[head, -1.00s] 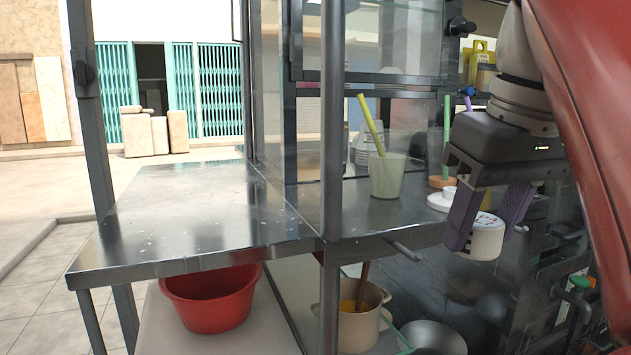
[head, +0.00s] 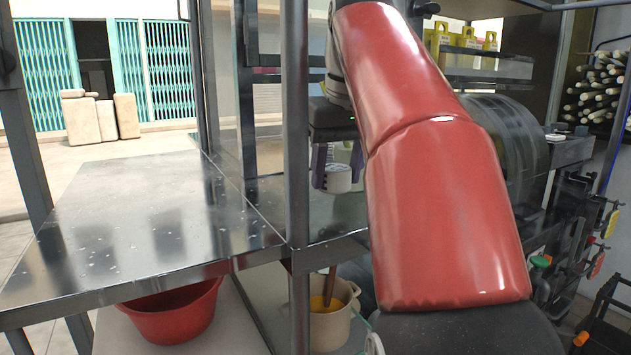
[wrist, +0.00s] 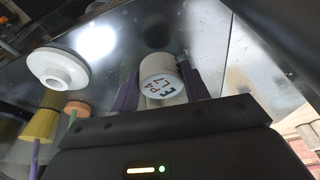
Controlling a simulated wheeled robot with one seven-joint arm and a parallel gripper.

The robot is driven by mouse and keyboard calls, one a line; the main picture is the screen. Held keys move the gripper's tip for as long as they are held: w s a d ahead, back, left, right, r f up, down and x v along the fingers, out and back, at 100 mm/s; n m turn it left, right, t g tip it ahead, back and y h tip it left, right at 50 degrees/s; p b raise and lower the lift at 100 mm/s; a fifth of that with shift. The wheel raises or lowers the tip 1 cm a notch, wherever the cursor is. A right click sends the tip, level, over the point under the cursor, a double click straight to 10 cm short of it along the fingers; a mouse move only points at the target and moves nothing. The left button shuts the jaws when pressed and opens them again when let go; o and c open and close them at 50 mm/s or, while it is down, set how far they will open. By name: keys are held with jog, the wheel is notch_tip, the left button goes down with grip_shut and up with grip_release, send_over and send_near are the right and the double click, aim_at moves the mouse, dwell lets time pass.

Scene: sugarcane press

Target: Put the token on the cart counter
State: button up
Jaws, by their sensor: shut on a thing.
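The token is a short white cylinder (head: 338,179) with coloured lettering on its end face. It also shows in the wrist view (wrist: 162,80), between the two purple fingers. My gripper (head: 336,172) is shut on the token and holds it just right of the dark post, in front of or over the inner part of the counter; its height above the metal is hard to tell. The cart counter (head: 140,215) is a shiny grey metal top with pale specks, wide and bare on the left. My red arm hides much of the counter's right part.
A dark upright post (head: 296,120) stands at the counter's front, between its wide left part and my gripper. A white round lidded thing (wrist: 58,68) is near the gripper. A red basin (head: 172,312) and beige pot (head: 328,318) sit below.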

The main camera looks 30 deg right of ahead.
aim_at(333, 190)
jog(key=shift+w, duration=0.5)
jog(key=shift+w+f, duration=0.1)
jog(key=shift+f+b, duration=0.55)
jog(key=shift+f, duration=1.1)
jog(key=shift+f, duration=0.2)
jog(key=o, duration=1)
jog(key=shift+r, duration=0.1)
jog(key=shift+p+v, duration=0.55)
jog(key=shift+v, duration=3.35)
